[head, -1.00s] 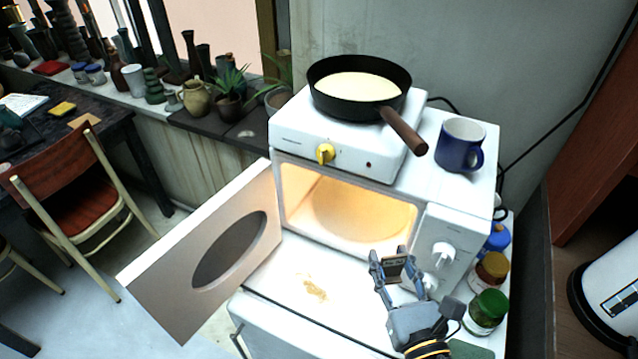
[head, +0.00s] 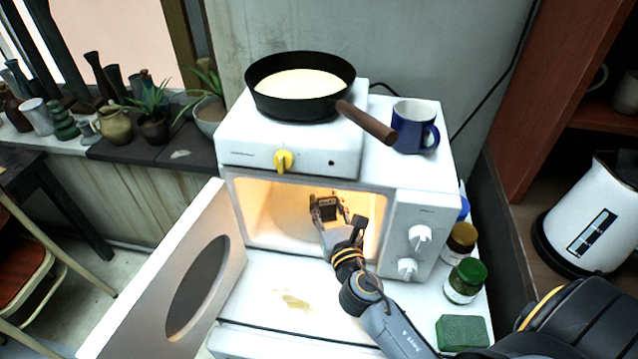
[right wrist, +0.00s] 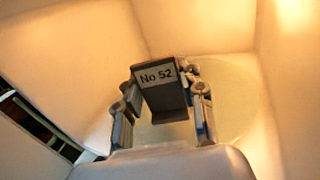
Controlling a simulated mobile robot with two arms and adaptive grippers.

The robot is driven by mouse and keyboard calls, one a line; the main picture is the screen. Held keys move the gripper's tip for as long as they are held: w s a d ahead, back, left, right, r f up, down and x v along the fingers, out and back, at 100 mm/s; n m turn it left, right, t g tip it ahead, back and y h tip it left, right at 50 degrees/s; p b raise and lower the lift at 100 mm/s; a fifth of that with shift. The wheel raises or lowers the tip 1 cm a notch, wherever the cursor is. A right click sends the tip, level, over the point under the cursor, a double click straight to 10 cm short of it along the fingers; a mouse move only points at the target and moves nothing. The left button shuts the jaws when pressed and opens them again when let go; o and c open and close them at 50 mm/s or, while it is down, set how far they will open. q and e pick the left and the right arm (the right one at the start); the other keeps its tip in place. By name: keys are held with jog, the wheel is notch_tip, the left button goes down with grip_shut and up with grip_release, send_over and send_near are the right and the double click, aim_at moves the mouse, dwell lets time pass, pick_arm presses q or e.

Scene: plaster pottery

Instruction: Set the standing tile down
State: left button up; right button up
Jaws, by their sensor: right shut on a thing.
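The standing tile (head: 329,209) is a small dark block. In the right wrist view its slanted light label reads "No 52" (right wrist: 157,76). My right gripper (head: 327,204) is inside the lit microwave, its fingers closed on both sides of the tile; they also show in the right wrist view (right wrist: 165,88). The round glass plate (right wrist: 228,88) lies beneath and behind the tile. I cannot tell whether the tile's base touches it. The microwave (head: 425,212) stands with its door (head: 215,255) swung open to the left. My left gripper is not in view.
A hot plate (head: 240,140) with a black pan (head: 300,106) and a blue mug (head: 414,126) stand on the microwave. Jars (head: 465,281) and a green sponge (head: 461,332) are at its right. The counter before the opening has a yellowish stain (head: 293,300).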

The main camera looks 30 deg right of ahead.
aim_at(326, 204)
jog(key=x, duration=0.3)
jog(key=shift+w, duration=0.1)
jog(key=x, duration=0.3)
jog(key=shift+w+p, duration=0.2)
jog(key=shift+p, duration=0.1)
jog(key=shift+f+b, duration=0.45)
jog(key=shift+f, duration=0.4)
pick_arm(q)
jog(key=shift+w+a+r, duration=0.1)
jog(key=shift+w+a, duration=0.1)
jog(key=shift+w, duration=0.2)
pick_arm(e)
jog(key=shift+s, duration=0.1)
jog(key=shift+r, duration=0.1)
jog(key=shift+f+b, duration=0.55)
jog(key=shift+f, duration=0.1)
jog(key=o, duration=1.1)
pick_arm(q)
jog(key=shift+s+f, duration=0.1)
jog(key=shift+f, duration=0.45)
pick_arm(e)
jog(key=shift+r, duration=0.1)
